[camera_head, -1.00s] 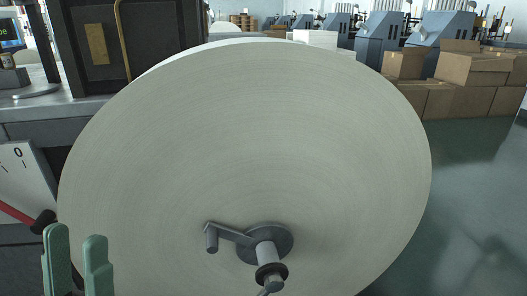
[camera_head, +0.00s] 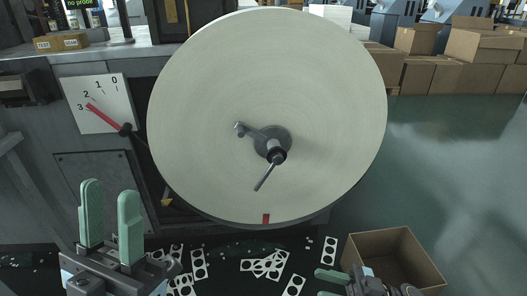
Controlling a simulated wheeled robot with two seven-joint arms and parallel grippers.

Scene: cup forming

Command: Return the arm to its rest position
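My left gripper (camera_head: 110,218) is at the lower left in the head view, its two green fingers upright and apart with nothing between them. It appears in front of the grey machine cabinet, clear of the lever. My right gripper (camera_head: 326,285) is at the bottom edge, partly cut off. Its green fingers point left with a gap between them, and no object shows there. The large paper roll (camera_head: 320,90) fills the middle, with a grey hub and crank handle (camera_head: 262,178) at its centre. Neither gripper visibly touches the roll.
Punched white paper scraps (camera_head: 265,264) lie below the roll. An open cardboard box (camera_head: 412,265) stands beside my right gripper. Closed boxes (camera_head: 430,75) are behind. Floor at right is clear.

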